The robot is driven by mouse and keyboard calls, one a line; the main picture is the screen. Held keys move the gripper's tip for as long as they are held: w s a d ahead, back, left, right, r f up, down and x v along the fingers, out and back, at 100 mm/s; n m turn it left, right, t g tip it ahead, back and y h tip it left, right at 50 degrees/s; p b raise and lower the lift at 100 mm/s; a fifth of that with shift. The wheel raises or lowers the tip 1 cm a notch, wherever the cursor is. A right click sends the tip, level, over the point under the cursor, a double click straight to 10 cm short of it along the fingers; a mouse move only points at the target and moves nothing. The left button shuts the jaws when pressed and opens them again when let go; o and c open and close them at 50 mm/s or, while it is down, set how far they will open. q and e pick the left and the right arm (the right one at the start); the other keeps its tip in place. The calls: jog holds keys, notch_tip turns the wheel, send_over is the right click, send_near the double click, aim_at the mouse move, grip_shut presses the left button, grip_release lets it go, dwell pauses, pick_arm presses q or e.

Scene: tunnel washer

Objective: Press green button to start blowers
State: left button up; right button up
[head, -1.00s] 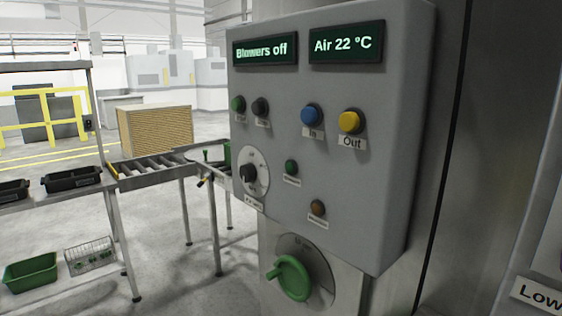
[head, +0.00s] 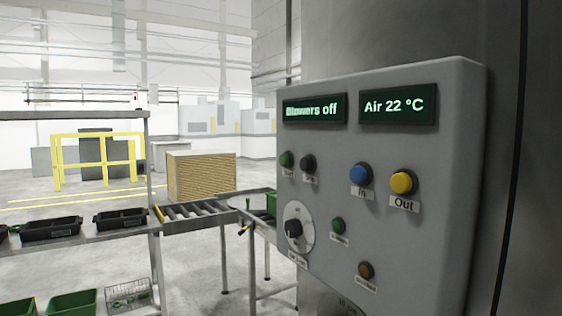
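The grey control panel (head: 450,240) fills the right half of the head view. Its left display (head: 315,111) reads "Blowers off" and its right display (head: 398,105) reads "Air 22 °C". A green button (head: 286,159) sits at the upper left of the panel, beside a black button (head: 308,163). A smaller green button or lamp (head: 338,226) sits lower, right of a black rotary knob (head: 293,229). A blue "In" button (head: 360,174) and a yellow "Out" button (head: 402,183) are to the right. Neither of my grippers is in view.
An amber lamp or button (head: 366,270) is low on the panel. A roller conveyor (head: 205,212) runs left of the panel, with black trays (head: 50,230) on a bench. Green crates (head: 73,304) stand lower left. A brown stack (head: 201,177) and yellow rails (head: 97,136) are behind.

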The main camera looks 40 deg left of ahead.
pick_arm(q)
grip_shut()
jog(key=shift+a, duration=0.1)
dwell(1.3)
